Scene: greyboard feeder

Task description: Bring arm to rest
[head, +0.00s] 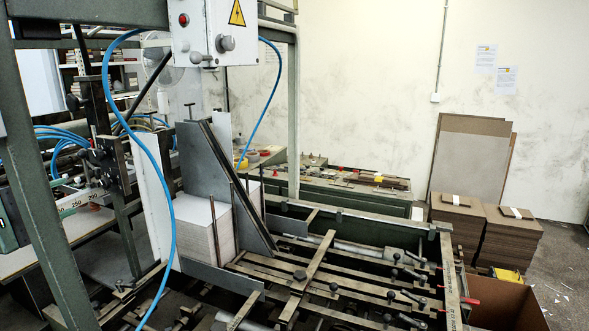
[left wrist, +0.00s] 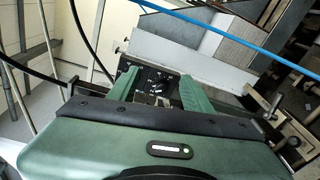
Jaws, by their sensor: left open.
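My left gripper (left wrist: 157,84) fills the lower part of the left wrist view, with a green body and two green fingers. The fingers stand apart and I see nothing held between them. Beyond them are dark machine parts, too small to make out. My right gripper is not in view.
The greyboard feeder's rails (head: 310,265) fill the lower middle, with a pale board stack (head: 203,232) at their left. A blue hose (head: 170,190) hangs in front; a blue hose (left wrist: 225,34) also crosses the left wrist view. Brown board stacks (head: 455,228) stand at right.

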